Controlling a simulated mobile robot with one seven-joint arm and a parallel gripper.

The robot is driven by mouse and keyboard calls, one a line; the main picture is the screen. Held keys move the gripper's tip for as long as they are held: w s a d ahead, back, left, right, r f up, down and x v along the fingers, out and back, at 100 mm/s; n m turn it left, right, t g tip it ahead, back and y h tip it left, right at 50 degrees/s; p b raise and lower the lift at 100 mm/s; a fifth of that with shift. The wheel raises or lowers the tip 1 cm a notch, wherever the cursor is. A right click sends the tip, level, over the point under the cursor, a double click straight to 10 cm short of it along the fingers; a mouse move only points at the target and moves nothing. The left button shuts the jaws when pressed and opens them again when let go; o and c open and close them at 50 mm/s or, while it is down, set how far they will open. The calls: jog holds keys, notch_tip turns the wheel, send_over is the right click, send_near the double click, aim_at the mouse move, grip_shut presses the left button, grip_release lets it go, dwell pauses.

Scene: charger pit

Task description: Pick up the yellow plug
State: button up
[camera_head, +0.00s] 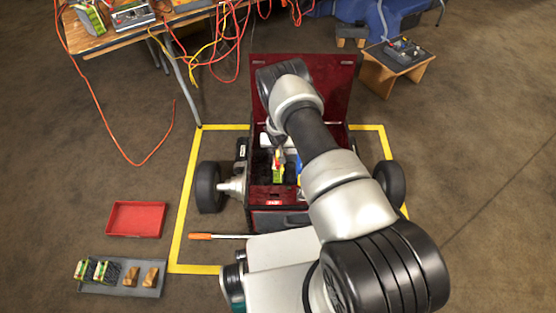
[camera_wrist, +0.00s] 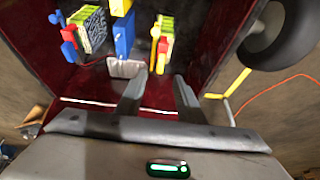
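A yellow-green block with red parts (camera_wrist: 163,45) is inside the dark red box (camera_wrist: 205,30) in the wrist view; it also shows in the head view (camera_head: 278,170). A second yellow-green block (camera_wrist: 90,28) with red and blue parts is at the upper left of the wrist view. A blue block with a yellow top (camera_wrist: 123,33) stands between them. I cannot tell for certain which is the yellow plug. My gripper (camera_wrist: 158,88) is open, its two fingers apart and pointing toward the right-hand block, with nothing visibly held. In the head view my arm hides part of the box.
The box (camera_head: 272,192) has a raised lid and wheels at its sides, within a yellow floor frame (camera_head: 185,215). A red tray (camera_head: 136,219) and a grey tray (camera_head: 150,291) with several blocks lie at left. A cable-strewn table (camera_head: 120,40) stands behind.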

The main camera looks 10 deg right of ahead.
aim_at(278, 154)
jog(key=b+x, duration=0.1)
jog(key=x, duration=0.3)
jog(key=shift+f, duration=0.2)
jog(key=b+x, duration=0.3)
jog(key=x, duration=0.1)
jog(key=shift+w+f, duration=0.15)
jog(key=shift+f, duration=0.2)
jog(key=shift+w+f, duration=0.2)
jog(key=shift+w, duration=0.05)
grip_shut()
